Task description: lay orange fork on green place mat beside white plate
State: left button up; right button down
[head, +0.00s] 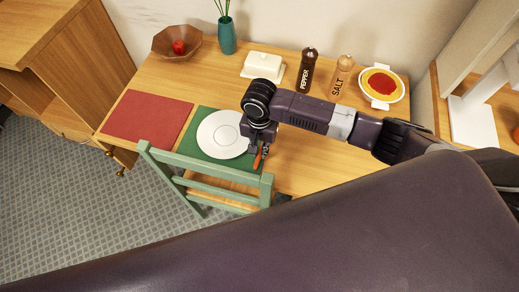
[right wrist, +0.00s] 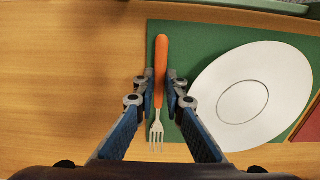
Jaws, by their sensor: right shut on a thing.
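My right gripper (head: 261,147) is shut on the orange fork (head: 257,161) at the right side of the green place mat (head: 189,143). The white plate (head: 221,135) lies on the mat, left of the gripper. In the right wrist view, the fork's orange handle (right wrist: 161,58) is between the two fingertips of the gripper (right wrist: 158,88). I cannot tell whether the fork touches the mat. My left gripper is out of view.
A green chair (head: 215,168) stands at the table's front edge. A red mat (head: 147,118) lies to the left. At the back are a bowl (head: 177,43), vase (head: 227,36), butter dish (head: 263,66), pepper mill (head: 307,70), salt mill (head: 341,76) and soup bowl (head: 382,85).

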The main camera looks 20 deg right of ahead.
jog(key=shift+f, duration=0.2)
jog(key=shift+f, duration=0.1)
jog(key=c, duration=2)
grip_release()
notch_tip(320, 180, up, 12)
jog(key=shift+r+b, duration=0.15)
jog(key=shift+b, duration=0.15)
